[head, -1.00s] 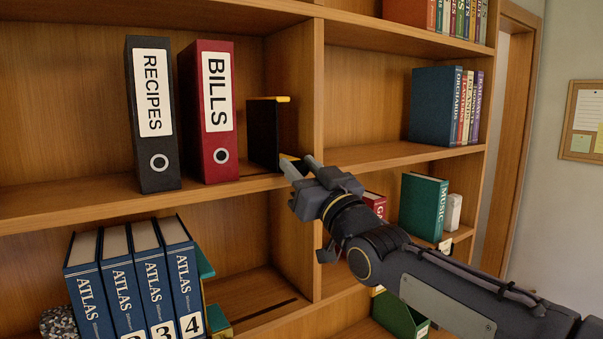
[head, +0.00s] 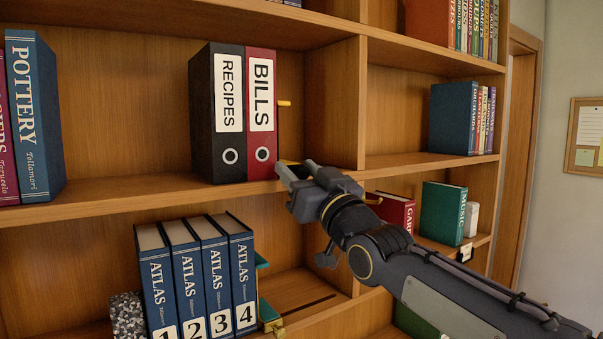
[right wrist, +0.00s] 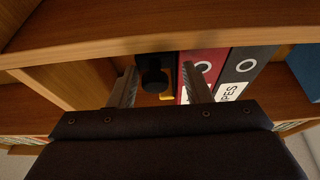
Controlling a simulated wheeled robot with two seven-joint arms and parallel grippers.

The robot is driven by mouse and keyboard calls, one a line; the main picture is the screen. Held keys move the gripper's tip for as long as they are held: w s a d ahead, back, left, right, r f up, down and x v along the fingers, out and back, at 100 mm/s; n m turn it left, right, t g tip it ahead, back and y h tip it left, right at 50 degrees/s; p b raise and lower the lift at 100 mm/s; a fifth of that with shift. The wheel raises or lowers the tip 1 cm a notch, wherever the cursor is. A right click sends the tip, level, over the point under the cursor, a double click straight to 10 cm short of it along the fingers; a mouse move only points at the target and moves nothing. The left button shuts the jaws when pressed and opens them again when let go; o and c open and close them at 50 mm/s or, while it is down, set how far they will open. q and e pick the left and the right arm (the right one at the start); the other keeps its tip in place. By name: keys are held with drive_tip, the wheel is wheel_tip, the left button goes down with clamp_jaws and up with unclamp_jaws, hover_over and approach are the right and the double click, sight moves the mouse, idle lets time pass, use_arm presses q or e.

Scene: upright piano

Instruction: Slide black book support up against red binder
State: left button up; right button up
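The red BILLS binder (head: 262,95) stands upright on the middle shelf, right beside the black RECIPES binder (head: 228,140). The black book support (head: 284,103) is at the red binder's right side. In the head view it is mostly hidden, with a yellow edge showing. In the right wrist view the support (right wrist: 155,72) is dark with a yellow part, close to the red binder (right wrist: 196,78); contact cannot be told. My right gripper (head: 291,170) is at the shelf front by the support. Its fingers (right wrist: 160,72) are apart, on either side of the support. My left gripper is out of view.
A wooden upright divider (head: 336,105) stands right of the support, with bare shelf between. Blue atlases (head: 190,275) fill part of the shelf below. A blue POTTERY book (head: 35,120) stands farther left on the middle shelf.

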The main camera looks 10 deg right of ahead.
idle(0.3)
drive_tip(key=shift+s+d+f+b, duration=0.15)
drive_tip(key=shift+s+f+b, duration=0.1)
drive_tip(key=shift+s+b, duration=0.05)
drive_tip(key=b+v, duration=0.2)
drive_tip(key=v, duration=0.3)
drive_tip(key=shift+s+d+f, duration=0.15)
drive_tip(key=shift+s, duration=0.15)
drive_tip(key=shift+s+d+f+b, duration=0.15)
drive_tip(key=shift+s+d+b, duration=0.1)
drive_tip(key=shift+s+b, duration=0.25)
drive_tip(key=shift+s, duration=0.1)
drive_tip(key=s+d+f+m+g+h, duration=0.25)
drive_tip(key=d+f+g, duration=0.2)
drive_tip(key=f, duration=0.85)
drive_tip(key=s+d+f+m+g+h, duration=0.1)
drive_tip(key=s+f+g, duration=0.4)
drive_tip(key=s+f, duration=0.6)
drive_tip(key=s+d+f+m+g+h, duration=0.1)
drive_tip(key=s+f+g, duration=0.4)
drive_tip(key=s+f, duration=0.7)
wheel_tip(320, 180, down, 7)
drive_tip(key=shift+s+d+f+m+g, duration=0.15)
drive_tip(key=shift+s+d+m+g, duration=0.15)
drive_tip(key=shift+m, duration=0.55)
